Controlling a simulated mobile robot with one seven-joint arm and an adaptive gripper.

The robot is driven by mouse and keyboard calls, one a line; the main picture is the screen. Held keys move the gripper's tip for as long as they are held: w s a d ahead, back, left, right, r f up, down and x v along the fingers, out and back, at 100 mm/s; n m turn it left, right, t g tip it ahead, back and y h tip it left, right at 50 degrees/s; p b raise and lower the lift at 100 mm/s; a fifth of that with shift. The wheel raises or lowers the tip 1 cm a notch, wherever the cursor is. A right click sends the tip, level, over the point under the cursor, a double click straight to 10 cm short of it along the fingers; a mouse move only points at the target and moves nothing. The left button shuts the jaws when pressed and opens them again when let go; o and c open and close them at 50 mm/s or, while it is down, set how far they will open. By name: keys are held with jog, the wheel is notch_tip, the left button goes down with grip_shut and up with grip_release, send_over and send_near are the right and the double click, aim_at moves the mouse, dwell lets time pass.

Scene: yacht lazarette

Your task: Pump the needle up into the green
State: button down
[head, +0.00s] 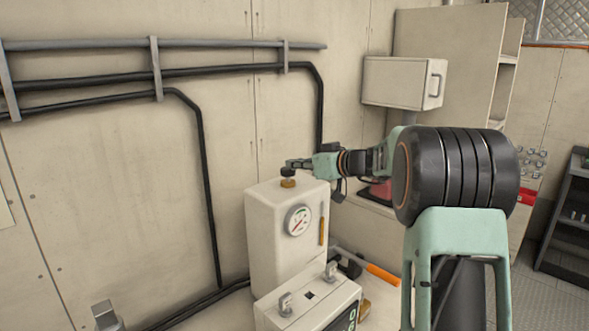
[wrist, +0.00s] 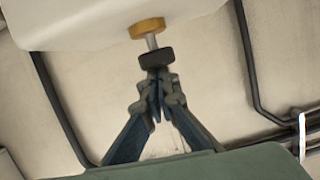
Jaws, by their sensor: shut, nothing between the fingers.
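A white pump housing (head: 265,235) stands against the wall, with a round gauge (head: 299,220) on its front. The dial has coloured marks, but the needle is too small to read surely. On top is a brass collar (head: 288,183) with a black knob (head: 287,171) above it. In the wrist view, a short bare metal shaft (wrist: 151,41) shows between the brass collar (wrist: 147,27) and the black knob (wrist: 155,58). My gripper (head: 292,163) is shut and empty, its fingertips at the knob's top; whether they touch it I cannot tell.
A white box with latches (head: 310,297) stands in front of the housing. An orange-handled tool (head: 383,275) lies to its right. Dark pipes (head: 205,150) run along the wall at left, and a white cabinet (head: 400,82) hangs at right.

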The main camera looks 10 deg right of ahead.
jog(key=shift+f+b, duration=1.1)
jog(key=shift+b, duration=0.1)
notch_tip(320, 180, up, 5)
jog(key=shift+f, duration=0.15)
jog(key=b+v, duration=0.2)
jog(key=v, duration=0.8)
jog(key=shift+w, duration=0.1)
